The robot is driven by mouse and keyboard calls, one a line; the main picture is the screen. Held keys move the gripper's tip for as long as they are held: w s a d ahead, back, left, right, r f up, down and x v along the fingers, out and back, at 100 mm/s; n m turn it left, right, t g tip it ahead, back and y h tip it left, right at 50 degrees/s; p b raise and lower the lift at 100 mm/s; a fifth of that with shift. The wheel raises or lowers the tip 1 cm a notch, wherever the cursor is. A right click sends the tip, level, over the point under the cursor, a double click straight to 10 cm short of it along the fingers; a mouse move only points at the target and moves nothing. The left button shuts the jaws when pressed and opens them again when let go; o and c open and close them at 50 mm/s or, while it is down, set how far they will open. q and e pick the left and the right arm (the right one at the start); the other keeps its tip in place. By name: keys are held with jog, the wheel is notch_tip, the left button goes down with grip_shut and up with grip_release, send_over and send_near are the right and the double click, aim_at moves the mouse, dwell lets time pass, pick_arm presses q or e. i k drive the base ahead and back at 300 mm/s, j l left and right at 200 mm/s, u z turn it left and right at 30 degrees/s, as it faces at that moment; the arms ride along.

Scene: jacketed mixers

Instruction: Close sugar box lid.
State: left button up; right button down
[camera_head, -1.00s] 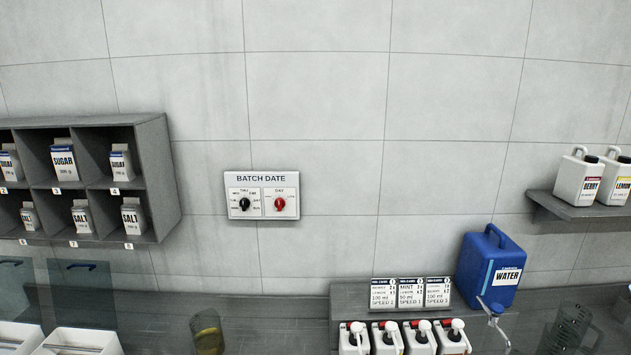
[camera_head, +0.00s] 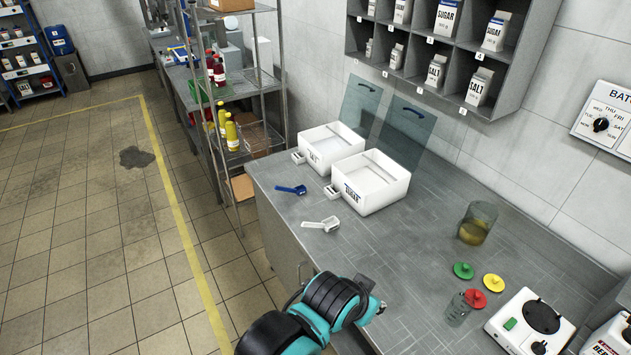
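The sugar box (camera_head: 384,196) is a white open-topped bin with a SUGAR label and a small front tab, on the grey counter. Its clear lid (camera_head: 406,138) with a dark blue handle stands raised behind it, so the box is open. My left arm comes in from the bottom, teal and black. Its gripper end (camera_head: 372,308) is over the counter's front edge, in front of the sugar box and well apart from it. Its fingers are not clear to see. My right gripper is out of view.
A like white salt box (camera_head: 322,149) stands left of it, its clear lid (camera_head: 359,104) also raised. A blue scoop (camera_head: 291,190) and white scoop (camera_head: 322,224) lie in front. A glass jar (camera_head: 477,222) and coloured lids stand right. Shelf cubbies (camera_head: 520,70) hang above.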

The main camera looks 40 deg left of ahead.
aim_at(369, 180)
jog(key=j+u, duration=0.1)
jog(key=u, duration=0.35)
jog(key=j+u, duration=0.1)
jog(key=u, duration=0.35)
jog(key=i+j+z, duration=0.2)
jog(key=k+j, duration=0.05)
jog(key=k, duration=0.05)
